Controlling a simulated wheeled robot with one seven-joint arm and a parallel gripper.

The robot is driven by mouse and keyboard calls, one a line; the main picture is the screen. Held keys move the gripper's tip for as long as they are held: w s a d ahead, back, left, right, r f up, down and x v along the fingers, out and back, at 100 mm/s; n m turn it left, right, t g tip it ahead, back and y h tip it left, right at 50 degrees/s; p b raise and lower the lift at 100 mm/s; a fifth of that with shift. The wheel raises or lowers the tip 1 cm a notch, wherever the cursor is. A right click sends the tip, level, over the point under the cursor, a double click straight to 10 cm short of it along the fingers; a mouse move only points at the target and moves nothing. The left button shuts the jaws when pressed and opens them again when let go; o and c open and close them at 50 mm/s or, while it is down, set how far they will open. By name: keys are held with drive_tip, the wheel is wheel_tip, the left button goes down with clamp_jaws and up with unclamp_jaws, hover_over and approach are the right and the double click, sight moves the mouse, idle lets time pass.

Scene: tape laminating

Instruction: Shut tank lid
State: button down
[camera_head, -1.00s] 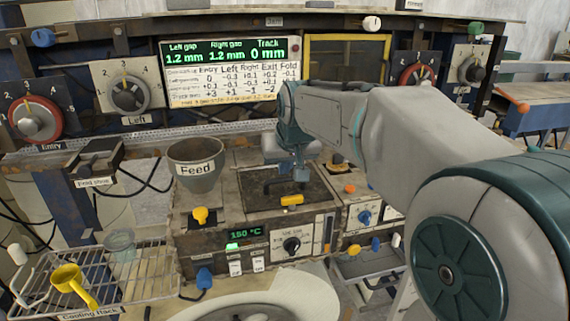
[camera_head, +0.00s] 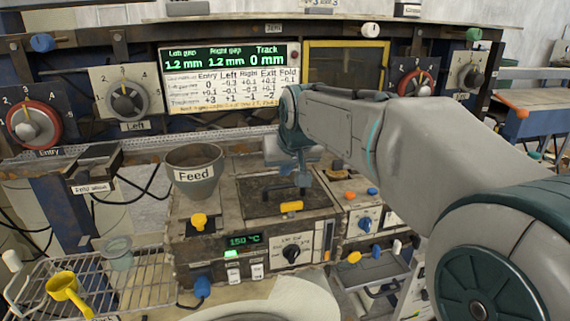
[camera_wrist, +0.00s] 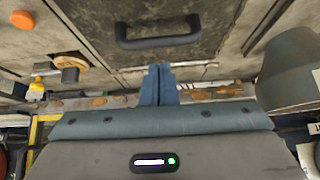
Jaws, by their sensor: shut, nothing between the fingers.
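The tank lid (camera_head: 262,202) is a dark, stained plate on top of the heated tank unit (camera_head: 205,235). It appears to lie flat, with a yellow tab (camera_head: 291,206) at its front edge. Its black bar handle (camera_wrist: 158,41) shows clearly in the wrist view, along with the lid (camera_wrist: 200,55). My gripper (camera_wrist: 158,72) has its blue fingers together and empty, a little apart from the handle in that picture. In the head view my gripper (camera_head: 302,182) is over the back right part of the lid, and my arm covers what is behind it.
A grey Feed cup (camera_head: 194,172) stands left of the lid and shows at the right in the wrist view (camera_wrist: 292,70). A wire cooling rack (camera_head: 120,285) holds a yellow scoop (camera_head: 66,290) and a clear cup (camera_head: 119,253). Knobs and a display (camera_head: 230,75) line the back panel.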

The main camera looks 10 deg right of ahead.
drive_tip(key=w+a+r+v, duration=0.1)
drive_tip(key=v, duration=1)
drive_tip(key=s+d+f+g, duration=0.2)
drive_tip(key=s+f, duration=0.7)
drive_tip(key=f, duration=0.2)
drive_tip(key=s+d+f+m+g+p, duration=0.1)
drive_tip(key=s+d+f+g, duration=0.1)
drive_tip(key=s+f, duration=0.8)
wheel_tip(320, 180, down, 2)
drive_tip(key=shift+d+f+h, duration=0.25)
drive_tip(key=shift+d+h, duration=0.05)
drive_tip(key=shift+h, duration=0.1)
drive_tip(key=c, duration=2.1)
unclamp_jaws()
drive_tip(key=shift+c, duration=0.2)
